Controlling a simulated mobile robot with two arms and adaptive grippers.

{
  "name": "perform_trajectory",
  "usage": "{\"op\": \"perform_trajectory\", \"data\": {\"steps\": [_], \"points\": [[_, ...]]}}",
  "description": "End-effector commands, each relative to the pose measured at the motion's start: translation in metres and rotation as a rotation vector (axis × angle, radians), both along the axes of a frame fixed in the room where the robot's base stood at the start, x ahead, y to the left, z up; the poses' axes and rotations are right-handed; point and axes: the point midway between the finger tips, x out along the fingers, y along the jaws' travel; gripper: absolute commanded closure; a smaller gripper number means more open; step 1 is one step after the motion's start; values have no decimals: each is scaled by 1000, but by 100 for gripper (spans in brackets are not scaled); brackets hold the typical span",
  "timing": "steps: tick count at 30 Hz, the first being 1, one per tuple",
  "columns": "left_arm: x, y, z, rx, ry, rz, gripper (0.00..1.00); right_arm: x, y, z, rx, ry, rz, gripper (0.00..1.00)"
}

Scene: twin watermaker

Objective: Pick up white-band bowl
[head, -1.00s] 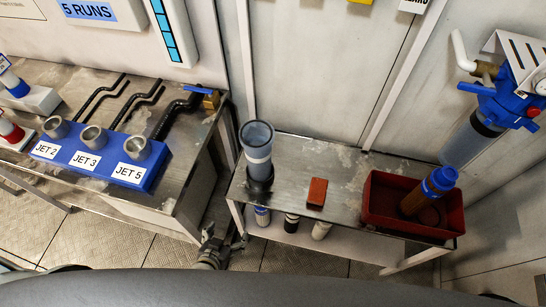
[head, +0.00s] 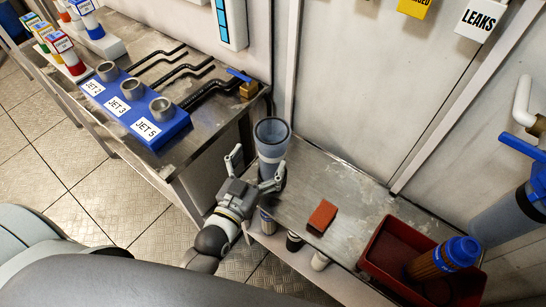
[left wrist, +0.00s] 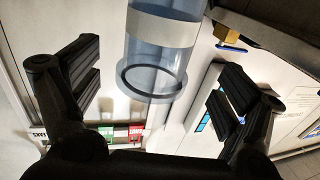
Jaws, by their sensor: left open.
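The white-band bowl (head: 272,136) is a clear blue-grey cylinder with a pale band, standing open end up at the left end of the narrow metal bench. In the left wrist view the bowl (left wrist: 152,55) shows its round rim and white band (left wrist: 160,27) between the fingers' lines. My left gripper (head: 256,165) is open, in front of the bowl, with one finger to its left and one near its lower part. No contact shows; whether the bowl is between the fingers in depth I cannot tell. The bowl's base is partly hidden. My right gripper is not in view.
A red-brown block (head: 322,216) lies right of the bowl on the bench (head: 345,185). A red tray (head: 376,268) holds a blue-capped brown filter (head: 440,258). The blue JET block (head: 140,115) stands on the left bench. Several small cylinders are below the bench.

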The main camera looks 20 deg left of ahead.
Motion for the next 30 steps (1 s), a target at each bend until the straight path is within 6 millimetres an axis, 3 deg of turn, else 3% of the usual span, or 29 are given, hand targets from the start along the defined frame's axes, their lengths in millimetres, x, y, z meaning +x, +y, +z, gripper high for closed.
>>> {"op": "perform_trajectory", "data": {"steps": [4, 11, 20, 30], "points": [[15, -2, 0, -1, 0, 0, 7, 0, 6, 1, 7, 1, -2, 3], [28, -4, 1, -1, 0, 0, 7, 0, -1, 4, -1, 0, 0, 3], [64, -10, -1, -1, 1, 0, 7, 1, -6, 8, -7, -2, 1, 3], [69, -10, -2, -1, 3, 0, 7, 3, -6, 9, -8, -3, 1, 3]]}}
